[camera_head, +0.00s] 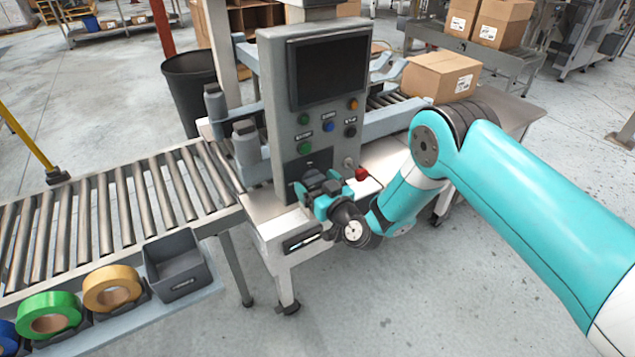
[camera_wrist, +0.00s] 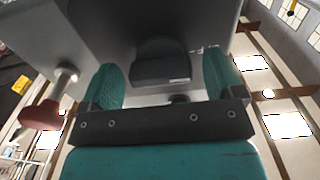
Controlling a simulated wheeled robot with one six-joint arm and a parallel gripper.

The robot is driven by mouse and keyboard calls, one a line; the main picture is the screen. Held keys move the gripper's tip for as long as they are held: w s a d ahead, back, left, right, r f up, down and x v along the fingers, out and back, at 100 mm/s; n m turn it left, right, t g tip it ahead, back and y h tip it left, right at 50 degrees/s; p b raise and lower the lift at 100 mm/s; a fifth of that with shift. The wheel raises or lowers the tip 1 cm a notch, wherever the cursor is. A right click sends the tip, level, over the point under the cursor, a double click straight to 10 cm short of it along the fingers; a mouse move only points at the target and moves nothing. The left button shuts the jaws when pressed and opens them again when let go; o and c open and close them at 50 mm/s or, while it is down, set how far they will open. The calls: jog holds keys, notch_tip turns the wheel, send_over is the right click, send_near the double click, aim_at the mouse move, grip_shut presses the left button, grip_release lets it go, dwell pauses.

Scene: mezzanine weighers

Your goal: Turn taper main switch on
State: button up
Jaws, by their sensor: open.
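The taper's grey control box (camera_head: 279,110) stands upright beside the roller conveyor, with a dark screen and several coloured buttons. My gripper (camera_head: 318,190) is at the lower front of this box, over a dark plate (camera_head: 301,163). It hides the part of the panel behind it, and I cannot make out the main switch in the head view. In the wrist view my gripper (camera_wrist: 162,78) is open, with one teal finger on each side. A dark rounded block (camera_wrist: 160,64) shows between the fingers; I cannot tell if it is the switch or if anything is touched.
A red knob (camera_head: 361,174) sticks out just right of my gripper; it also shows in the wrist view (camera_wrist: 42,115). Tape rolls (camera_head: 112,288) and a grey bin (camera_head: 178,265) sit at the lower left. A carton (camera_head: 440,76) is behind. Floor in front is clear.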

jog(key=c, duration=0.9)
jog(key=m+b, duration=0.2)
jog(key=m, duration=0.1)
jog(key=shift+f, duration=0.15)
jog(key=m+b, duration=0.1)
jog(key=m, duration=1.3)
jog(key=shift+m, duration=0.4)
